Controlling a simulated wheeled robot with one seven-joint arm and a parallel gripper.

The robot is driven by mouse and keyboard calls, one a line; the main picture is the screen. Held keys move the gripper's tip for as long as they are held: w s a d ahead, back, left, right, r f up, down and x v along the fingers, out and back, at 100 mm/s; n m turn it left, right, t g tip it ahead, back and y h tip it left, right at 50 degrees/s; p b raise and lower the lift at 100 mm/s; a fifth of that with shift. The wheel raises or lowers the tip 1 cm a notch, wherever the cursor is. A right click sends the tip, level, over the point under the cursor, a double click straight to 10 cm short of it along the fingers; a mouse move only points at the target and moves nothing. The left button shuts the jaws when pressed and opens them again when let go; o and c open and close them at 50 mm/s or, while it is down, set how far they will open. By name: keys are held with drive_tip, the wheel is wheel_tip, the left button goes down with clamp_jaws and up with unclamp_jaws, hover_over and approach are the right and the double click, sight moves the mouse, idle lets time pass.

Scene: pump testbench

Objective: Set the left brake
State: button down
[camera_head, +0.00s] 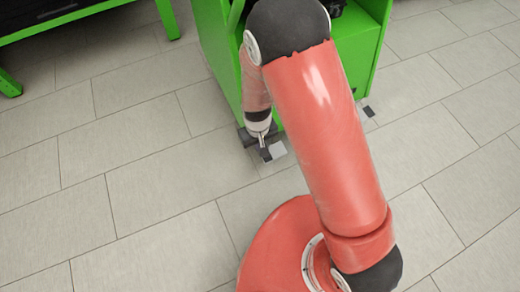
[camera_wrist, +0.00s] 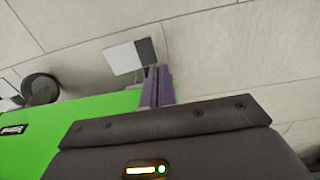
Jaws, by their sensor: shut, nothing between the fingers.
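The left brake is a small light-grey plate (camera_head: 277,150) low at the left front corner of the green bench, close to the floor. In the wrist view the plate (camera_wrist: 121,59) has a dark strip along its right side. My gripper (camera_head: 264,152) reaches down at this corner, right beside the plate. In the wrist view its fingers (camera_wrist: 157,76) are shut together and empty, with the tips overlapping or close to the dark strip. I cannot tell whether they touch it.
The green bench (camera_head: 355,65) stands behind my arm. A second small pedal (camera_head: 368,111) shows at its right corner. A black wheel (camera_wrist: 40,88) shows in the wrist view. A green table (camera_head: 75,12) stands at upper left. The tiled floor in front is clear.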

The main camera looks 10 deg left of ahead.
drive_tip(key=r, duration=0.3)
drive_tip(key=a+r, duration=0.1)
drive_tip(key=r, duration=0.1)
drive_tip(key=shift+s+r+p, duration=0.3)
drive_tip(key=shift+s+r, duration=0.05)
drive_tip(key=shift+d, duration=0.1)
